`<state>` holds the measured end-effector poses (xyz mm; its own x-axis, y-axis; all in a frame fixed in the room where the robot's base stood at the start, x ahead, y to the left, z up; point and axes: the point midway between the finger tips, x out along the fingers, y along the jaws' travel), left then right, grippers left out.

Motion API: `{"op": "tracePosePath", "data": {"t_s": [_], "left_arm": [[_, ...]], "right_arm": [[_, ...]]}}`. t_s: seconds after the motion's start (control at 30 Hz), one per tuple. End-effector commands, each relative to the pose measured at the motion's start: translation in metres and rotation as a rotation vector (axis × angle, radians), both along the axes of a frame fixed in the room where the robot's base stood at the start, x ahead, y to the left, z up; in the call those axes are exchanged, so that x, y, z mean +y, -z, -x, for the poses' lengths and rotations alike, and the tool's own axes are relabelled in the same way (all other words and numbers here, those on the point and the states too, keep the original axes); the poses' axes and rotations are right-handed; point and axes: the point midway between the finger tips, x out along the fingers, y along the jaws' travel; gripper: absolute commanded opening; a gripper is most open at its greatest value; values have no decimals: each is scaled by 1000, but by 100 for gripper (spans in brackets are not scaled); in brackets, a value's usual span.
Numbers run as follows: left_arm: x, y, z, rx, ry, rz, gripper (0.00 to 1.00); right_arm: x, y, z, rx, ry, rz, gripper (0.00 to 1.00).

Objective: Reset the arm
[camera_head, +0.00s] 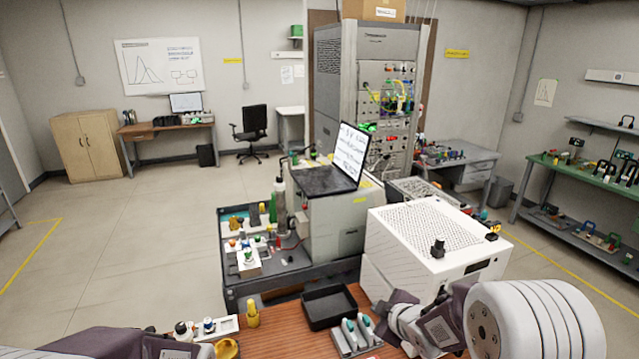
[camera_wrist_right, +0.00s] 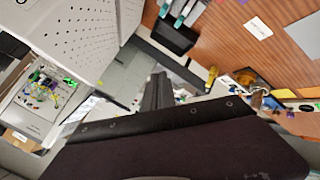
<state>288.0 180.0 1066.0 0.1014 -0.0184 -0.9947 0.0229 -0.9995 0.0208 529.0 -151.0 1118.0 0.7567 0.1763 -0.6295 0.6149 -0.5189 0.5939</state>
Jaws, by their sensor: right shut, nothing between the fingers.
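My right arm (camera_head: 437,331) comes in at the bottom right of the head view and lies over the right part of the wooden table (camera_head: 284,326). In the right wrist view my right gripper (camera_wrist_right: 158,82) shows as dark narrow fingers close together, with nothing between them. My left arm (camera_head: 110,345) shows only as a part at the bottom left of the head view. I cannot make out its fingers there.
A black tray (camera_head: 328,306), a rack with light teal-topped items (camera_head: 356,335) and a yellow bottle (camera_head: 252,314) stand on the table. A white perforated box (camera_head: 435,245) and a laptop (camera_head: 345,160) stand beyond. Open floor (camera_head: 120,235) lies left.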

Motion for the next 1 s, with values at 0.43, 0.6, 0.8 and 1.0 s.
{"op": "tracePosePath", "data": {"t_s": [0.43,0.6,0.8,1.0], "left_arm": [[0,17,0,-1,0,0,64],[0,17,0,-1,0,0,64],[0,17,0,0,0,0,64],[0,17,0,0,0,0,64]], "right_arm": [[-26,67,230,756,937,-352,0],[-25,69,243,806,1020,-371,0],[-25,69,243,803,1016,-370,0],[-26,69,242,802,1015,-369,0]]}}
